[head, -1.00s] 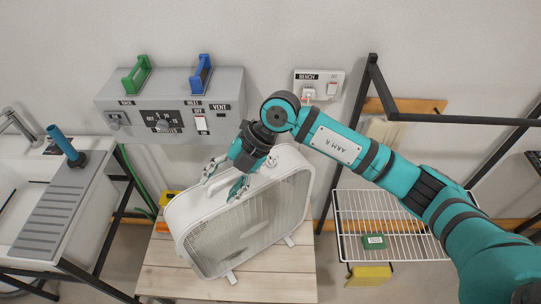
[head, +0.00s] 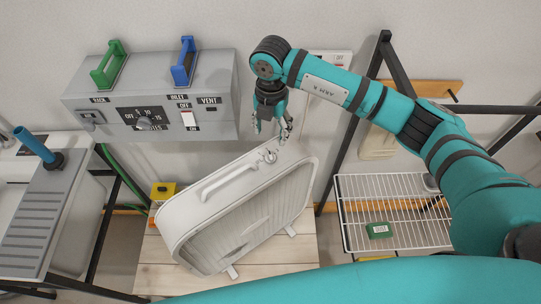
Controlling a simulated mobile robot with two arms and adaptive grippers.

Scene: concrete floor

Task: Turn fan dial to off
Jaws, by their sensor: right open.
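The white box fan (head: 242,207) stands on a light wooden table, turned at an angle. Its carrying handle (head: 228,183) is on top. A small round dial (head: 270,157) sits on the top near the right end; its setting is too small to read. My right gripper (head: 271,133) points down with its fingers apart and empty, just above and behind the dial, with a small gap visible between them. My left gripper is out of view.
A grey wall panel (head: 210,72) with green and blue levers, a knob and switches is left of my right gripper. A wire rack (head: 395,212) stands at right, a sink unit at left. The wooden table (head: 165,275) is bare in front of the fan.

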